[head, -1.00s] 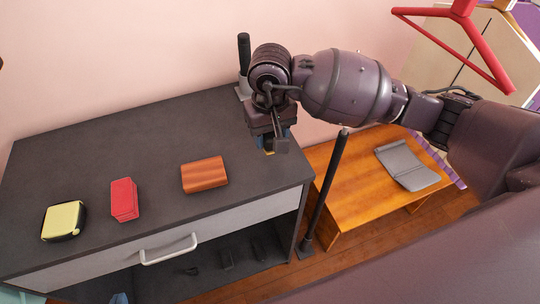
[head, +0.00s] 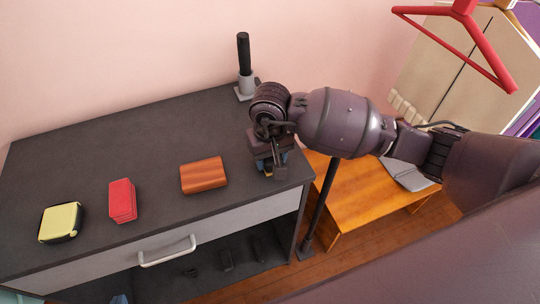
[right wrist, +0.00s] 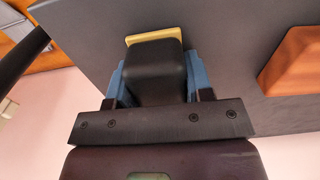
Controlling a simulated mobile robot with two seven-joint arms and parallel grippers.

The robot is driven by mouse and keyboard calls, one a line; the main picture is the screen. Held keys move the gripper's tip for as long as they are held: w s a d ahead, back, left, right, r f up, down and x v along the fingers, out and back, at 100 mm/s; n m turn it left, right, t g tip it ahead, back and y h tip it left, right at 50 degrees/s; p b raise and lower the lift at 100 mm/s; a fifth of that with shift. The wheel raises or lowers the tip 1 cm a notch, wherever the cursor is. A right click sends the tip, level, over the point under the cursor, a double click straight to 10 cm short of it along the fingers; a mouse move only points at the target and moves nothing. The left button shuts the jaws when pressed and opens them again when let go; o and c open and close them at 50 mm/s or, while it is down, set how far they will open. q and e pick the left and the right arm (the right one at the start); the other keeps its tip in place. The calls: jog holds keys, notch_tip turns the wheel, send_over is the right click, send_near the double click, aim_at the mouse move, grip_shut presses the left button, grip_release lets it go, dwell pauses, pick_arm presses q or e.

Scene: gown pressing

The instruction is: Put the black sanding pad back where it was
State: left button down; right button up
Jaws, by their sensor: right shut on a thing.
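My right gripper (head: 270,168) is over the right end of the dark table, near its edge. In the right wrist view its blue fingers stand on both sides of the black sanding pad (right wrist: 155,74) and are shut on it. A yellow layer (right wrist: 153,37) shows along the pad's far end. In the head view the gripper mostly hides the pad. I cannot tell whether the pad touches the table. My left gripper is not clearly seen.
On the dark table (head: 130,140) stand an orange-brown block (head: 204,175), a red block (head: 122,200) and a yellow-and-black block (head: 60,222). A grey holder with a black post (head: 245,75) stands at the back. A wooden table (head: 345,200) is to the right.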

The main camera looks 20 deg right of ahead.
jog(key=shift+f, duration=0.15)
jog(key=o, duration=0.9)
notch_tip(320, 180, up, 12)
jog(key=shift+r+p, duration=0.2)
jog(key=shift+p, duration=0.1)
